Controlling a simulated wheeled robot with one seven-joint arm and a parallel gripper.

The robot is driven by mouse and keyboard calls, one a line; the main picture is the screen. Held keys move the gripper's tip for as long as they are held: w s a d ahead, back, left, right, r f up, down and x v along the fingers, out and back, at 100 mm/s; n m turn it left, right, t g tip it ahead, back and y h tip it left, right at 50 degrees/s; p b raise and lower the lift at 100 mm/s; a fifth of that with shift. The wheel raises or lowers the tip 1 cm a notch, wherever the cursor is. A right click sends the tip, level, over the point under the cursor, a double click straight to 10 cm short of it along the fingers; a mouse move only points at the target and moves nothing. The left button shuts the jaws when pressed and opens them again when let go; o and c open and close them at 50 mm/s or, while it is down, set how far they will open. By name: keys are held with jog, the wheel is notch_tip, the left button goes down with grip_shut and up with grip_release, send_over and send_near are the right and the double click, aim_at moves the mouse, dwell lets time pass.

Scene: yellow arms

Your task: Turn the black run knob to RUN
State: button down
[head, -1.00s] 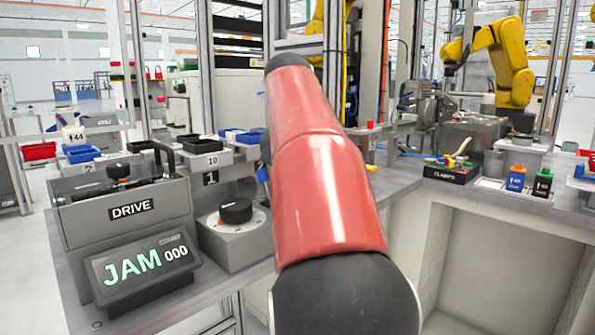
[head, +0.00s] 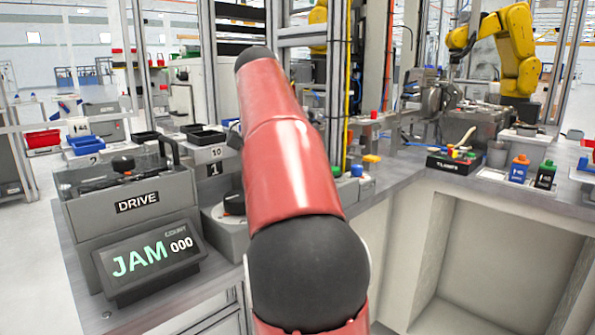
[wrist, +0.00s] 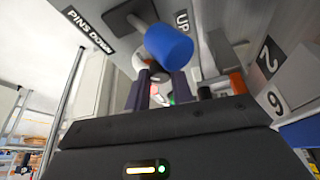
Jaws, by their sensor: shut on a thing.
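The black run knob (head: 235,203) sits on a grey box (head: 222,232) left of my red arm in the head view. My arm covers the right part of the knob and its dial, so I cannot read its setting. My gripper (wrist: 162,82) shows in the wrist view, with two dark fingers pointing up the picture. A blue cylindrical handle (wrist: 168,46) on a grey rod is at the fingertips, and the gripper appears shut on it. Labels reading PINS DOWN (wrist: 90,30) and UP (wrist: 182,22) flank the rod. The head view hides my gripper behind the arm.
A DRIVE box (head: 135,205) and a display reading JAM 000 (head: 150,255) stand left of the knob. Dark trays (head: 205,137) sit behind it. A clamp tray (head: 455,162) and small bottles (head: 518,170) stand on the right bench.

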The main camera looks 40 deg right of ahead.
jog(key=shift+m, duration=0.4)
jog(key=c, duration=1.2)
grip_release()
jog(key=shift+r, duration=0.1)
